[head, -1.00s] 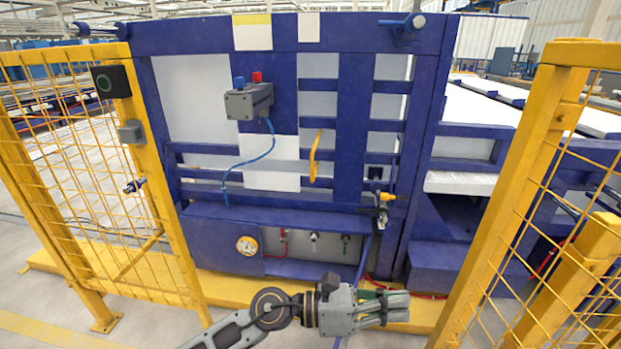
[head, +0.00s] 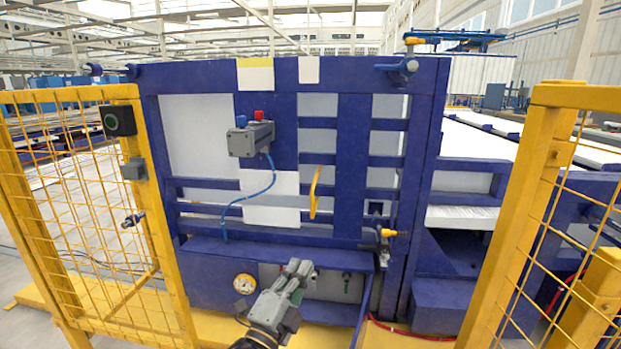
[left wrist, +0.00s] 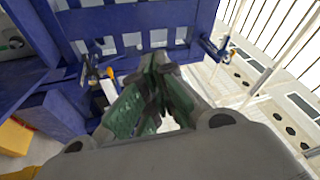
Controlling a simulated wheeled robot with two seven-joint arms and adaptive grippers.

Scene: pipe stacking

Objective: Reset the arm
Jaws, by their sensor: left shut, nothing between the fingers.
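My left gripper (head: 297,272) is at the bottom middle of the head view, in front of the lower part of the blue frame. It points up and away, tilted to the right, and its fingers are closed with nothing between them. In the left wrist view the closed fingers (left wrist: 158,70) with green inner pads fill the middle, with the blue frame behind and above. My right gripper does not show in either view.
The blue frame (head: 356,150) carries a grey box with red and blue buttons (head: 250,138), a yellow handle (head: 315,192) and a round gauge (head: 244,284). Yellow mesh fences stand at left (head: 160,220) and right (head: 548,190).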

